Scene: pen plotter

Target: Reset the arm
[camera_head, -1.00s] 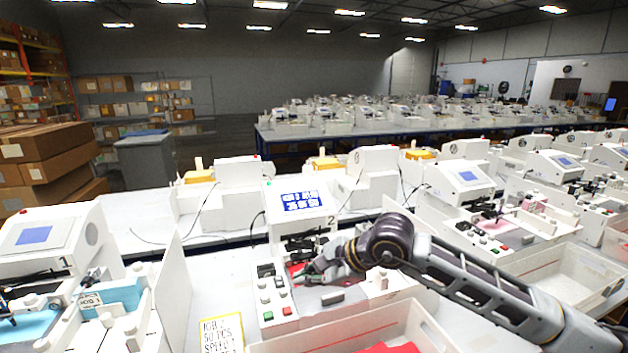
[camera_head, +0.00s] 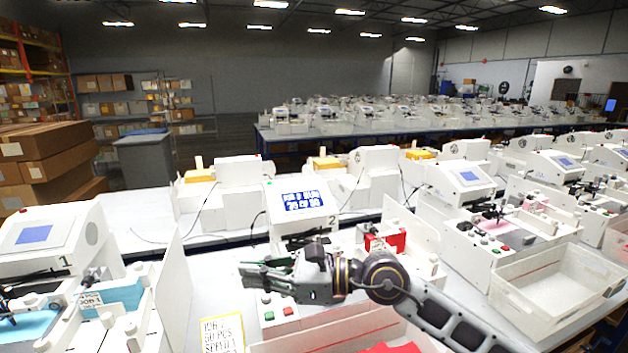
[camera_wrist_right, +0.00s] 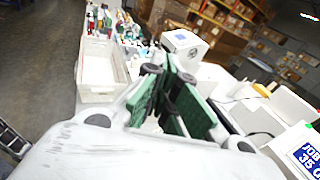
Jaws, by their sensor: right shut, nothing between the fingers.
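My right arm comes in from the right in the head view. My right gripper (camera_head: 243,274) is shut and empty, with its greenish fingers pointing left. It is above the front part of plotter 2, below its tilted screen (camera_head: 302,200), and covers part of the machine's bed. In the right wrist view the shut right gripper (camera_wrist_right: 170,62) shows its green fingers close together. A red piece (camera_head: 386,241) lies at the right of plotter 2, behind my arm. My left arm is not in view.
A white bin (camera_head: 325,335) with red sheets (camera_head: 392,348) stands in front of plotter 2. A yellow-edged job card (camera_head: 222,334) lies to its left. Plotter 1 (camera_head: 48,235) stands at the left, more plotters at the right. An empty white bin (camera_head: 555,275) is at the right.

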